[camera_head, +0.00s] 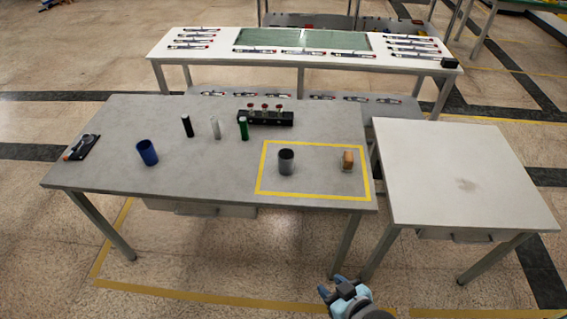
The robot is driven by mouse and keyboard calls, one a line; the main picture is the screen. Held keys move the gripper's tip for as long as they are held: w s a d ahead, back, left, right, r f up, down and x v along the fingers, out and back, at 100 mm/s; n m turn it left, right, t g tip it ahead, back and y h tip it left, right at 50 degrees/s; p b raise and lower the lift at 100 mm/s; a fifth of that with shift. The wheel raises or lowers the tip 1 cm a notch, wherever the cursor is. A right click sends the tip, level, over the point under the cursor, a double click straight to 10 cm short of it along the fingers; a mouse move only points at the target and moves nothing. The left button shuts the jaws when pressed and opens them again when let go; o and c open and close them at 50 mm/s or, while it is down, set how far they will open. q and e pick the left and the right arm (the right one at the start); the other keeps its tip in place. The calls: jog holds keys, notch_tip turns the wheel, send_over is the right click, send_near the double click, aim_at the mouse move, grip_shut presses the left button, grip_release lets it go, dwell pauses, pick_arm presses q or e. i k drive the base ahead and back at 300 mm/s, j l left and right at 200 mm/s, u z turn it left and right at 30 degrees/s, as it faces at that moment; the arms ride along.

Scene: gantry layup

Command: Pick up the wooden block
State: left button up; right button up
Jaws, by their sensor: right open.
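The wooden block (347,160) is small and light brown. It stands on the grey table (210,180), inside the right part of a yellow taped rectangle (314,195). My right gripper (330,288) is at the bottom of the view, in front of the table and well apart from the block. It is open, and nothing shows between its fingers. My left gripper is not in view.
A dark grey cup (286,162) stands left of the block inside the tape. A blue cup (147,152), several small cylinders, including a green one (244,128), and a black rack (265,118) stand farther left and back.

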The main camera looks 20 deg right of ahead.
aim_at(347, 161)
jog(key=z, duration=1.45)
